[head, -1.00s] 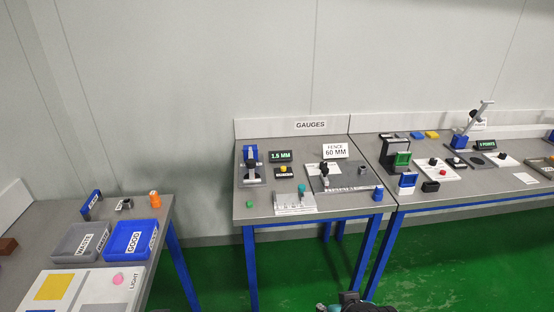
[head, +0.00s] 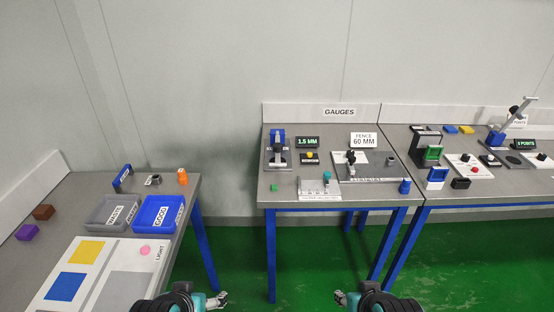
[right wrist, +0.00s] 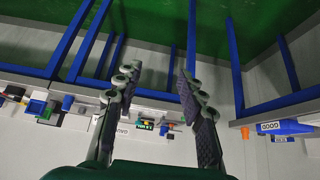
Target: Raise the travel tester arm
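A blue stand (head: 494,138) with a long grey arm (head: 517,117) is at the back of the right table. The arm slopes up to the right and carries a black knob (head: 513,109); I take it for the travel tester, though its label is too small to read. A dark display (head: 525,145) is beside it. My left gripper (head: 218,300) is low at the bottom edge of the head view, far from the stand; its fingers are too small to judge. My right gripper (head: 342,298) is also low there. In the right wrist view (right wrist: 158,72) its fingers are apart and empty.
The gauges table (head: 300,199) holds a blue gauge (head: 277,147), a 1.5 MM display (head: 307,142) and a fence plate (head: 376,172). A left table (head: 75,194) carries a grey bin (head: 98,205) and a blue bin (head: 147,203). Green floor (head: 335,245) is open between the tables.

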